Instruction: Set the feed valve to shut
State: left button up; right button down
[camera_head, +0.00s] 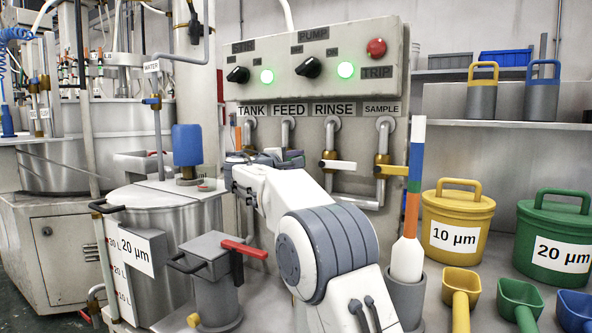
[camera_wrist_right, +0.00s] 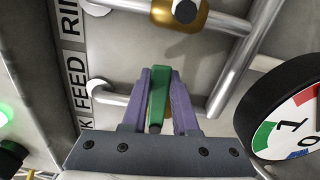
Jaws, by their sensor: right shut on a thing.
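The FEED label (camera_head: 289,110) is on the pale panel, with the feed pipe (camera_head: 288,127) running down below it. My right arm hides the feed valve in the head view. In the right wrist view, my right gripper (camera_wrist_right: 160,100) has its purple fingers closed on a green lever (camera_wrist_right: 157,97), which I take as the feed valve's handle. There the lever runs up and down the picture, crosswise to the feed pipe (camera_wrist_right: 113,97). The valve body is mostly hidden behind lever and fingers. In the head view my right gripper (camera_head: 292,156) is at the feed pipe. My left gripper is out of view.
The rinse valve (camera_head: 338,165) with a white lever and the brass sample valve (camera_head: 382,168) are close on the right. A round gauge (camera_wrist_right: 290,115) sits near my right gripper. A striped stick (camera_head: 413,180), yellow tub (camera_head: 457,222) and green tub (camera_head: 556,236) stand right of my arm.

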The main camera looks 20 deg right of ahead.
jog(key=shift+f+m+b, duration=0.4)
jog(key=shift+m+b, duration=0.1)
jog(key=c, duration=0.7)
grip_release()
jog(key=shift+s+r, duration=0.1)
jog(key=v, duration=1)
jog(key=shift+s+a, duration=0.15)
jog(key=shift+s, duration=0.05)
